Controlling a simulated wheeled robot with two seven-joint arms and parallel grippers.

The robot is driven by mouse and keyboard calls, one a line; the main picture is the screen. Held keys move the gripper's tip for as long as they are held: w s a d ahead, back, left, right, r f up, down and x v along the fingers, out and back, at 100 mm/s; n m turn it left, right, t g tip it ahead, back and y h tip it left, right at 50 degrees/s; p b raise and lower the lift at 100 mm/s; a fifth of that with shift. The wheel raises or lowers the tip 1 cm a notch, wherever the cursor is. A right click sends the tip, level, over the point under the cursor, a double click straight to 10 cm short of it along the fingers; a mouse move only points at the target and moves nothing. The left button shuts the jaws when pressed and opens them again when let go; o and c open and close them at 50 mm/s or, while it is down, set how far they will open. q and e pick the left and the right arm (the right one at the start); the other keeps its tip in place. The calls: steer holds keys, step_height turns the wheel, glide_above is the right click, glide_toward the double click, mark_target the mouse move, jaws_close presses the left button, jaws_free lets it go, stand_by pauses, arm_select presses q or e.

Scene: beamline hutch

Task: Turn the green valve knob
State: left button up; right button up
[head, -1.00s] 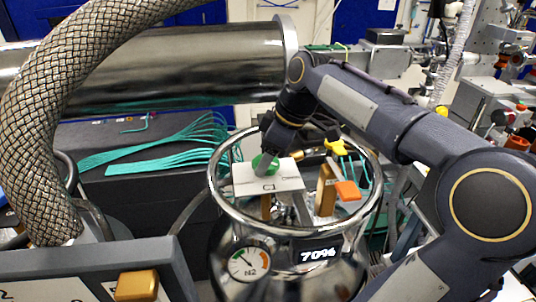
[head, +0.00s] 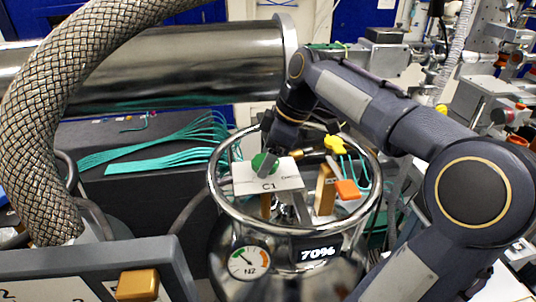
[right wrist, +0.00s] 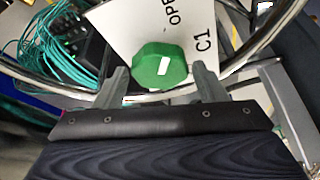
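The green valve knob (head: 260,159) sits on a white plate (head: 252,183) marked "C1" above the round metal vessel. In the right wrist view the knob (right wrist: 160,66) is faceted and carries a white mark. My right gripper (head: 267,163) comes down over the plate from behind. In the right wrist view its two fingers (right wrist: 162,78) stand apart on either side of the knob, with visible gaps. One finger partly hides the knob in the head view. My left gripper is not in view.
The vessel's metal ring (head: 222,205) surrounds the plate. A yellow knob (head: 335,144) and an orange block (head: 347,189) are close by on the right. An N2 gauge (head: 249,263) and a 70% display (head: 318,253) are on the front. A thick braided hose (head: 45,120) stands at left.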

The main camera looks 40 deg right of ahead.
steer(key=shift+o, duration=1)
steer(key=v, duration=0.7)
steer(key=shift+r, duration=0.35)
steer(key=shift+s+d, duration=0.1)
steer(key=shift+s, duration=0.1)
